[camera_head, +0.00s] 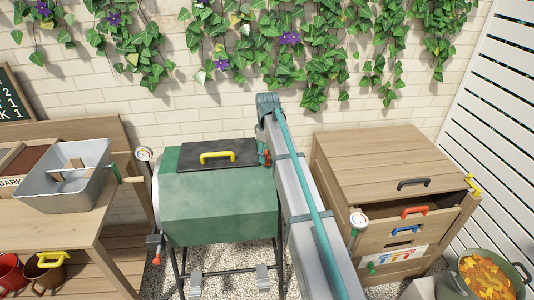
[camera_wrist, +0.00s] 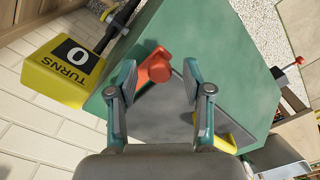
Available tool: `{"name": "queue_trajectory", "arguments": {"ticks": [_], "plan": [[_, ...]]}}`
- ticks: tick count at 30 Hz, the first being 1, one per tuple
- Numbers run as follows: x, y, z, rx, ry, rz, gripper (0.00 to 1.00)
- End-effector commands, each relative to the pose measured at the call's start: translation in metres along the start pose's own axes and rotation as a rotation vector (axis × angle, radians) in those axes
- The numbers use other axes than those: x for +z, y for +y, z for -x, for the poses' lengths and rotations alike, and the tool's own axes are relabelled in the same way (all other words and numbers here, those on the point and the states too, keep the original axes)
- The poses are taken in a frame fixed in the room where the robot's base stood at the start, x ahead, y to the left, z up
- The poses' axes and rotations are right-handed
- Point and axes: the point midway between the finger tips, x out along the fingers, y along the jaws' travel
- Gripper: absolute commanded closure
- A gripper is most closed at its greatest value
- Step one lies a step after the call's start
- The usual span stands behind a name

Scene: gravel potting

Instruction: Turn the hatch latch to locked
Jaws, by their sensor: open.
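The orange-red hatch latch (camera_wrist: 155,67) shows in the wrist view, just ahead of and between my fingertips, nearer the left finger. My gripper (camera_wrist: 159,78) is open, and I cannot tell whether it touches the latch. The latch sits on the green drum (camera_wrist: 232,75) at the edge of the dark grey hatch (camera_wrist: 165,108). The hatch's yellow handle (camera_wrist: 215,135) is partly behind my right finger. In the head view, the hatch (camera_head: 190,159) lies closed on top of the drum (camera_head: 215,210); my arm hides much of the latch area at its right end.
A yellow turns counter (camera_wrist: 62,68) reading 0 is beside the drum in the wrist view. A wooden drawer cabinet (camera_head: 375,160) stands to the right in the head view. A wooden bench (camera_head: 85,222) with a metal tray (camera_head: 40,195) stands to the left. An ivy-hung wall is behind.

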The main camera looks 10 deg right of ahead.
Motion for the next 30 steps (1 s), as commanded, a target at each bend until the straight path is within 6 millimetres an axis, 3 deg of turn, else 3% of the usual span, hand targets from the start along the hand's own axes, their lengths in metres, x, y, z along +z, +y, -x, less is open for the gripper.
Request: {"name": "queue_trajectory", "arguments": {"ticks": [7, 17, 30], "plan": [[-0.0001, 0.0, -0.0007, 0.0, 0.0, 0.0, 0.5], [0.0, 0.0001, -0.0005, 0.0, 0.0, 0.0, 1.0], [0.0051, 0.0059, -0.0003, 0.0, 0.0, -0.028, 1.0]]}}
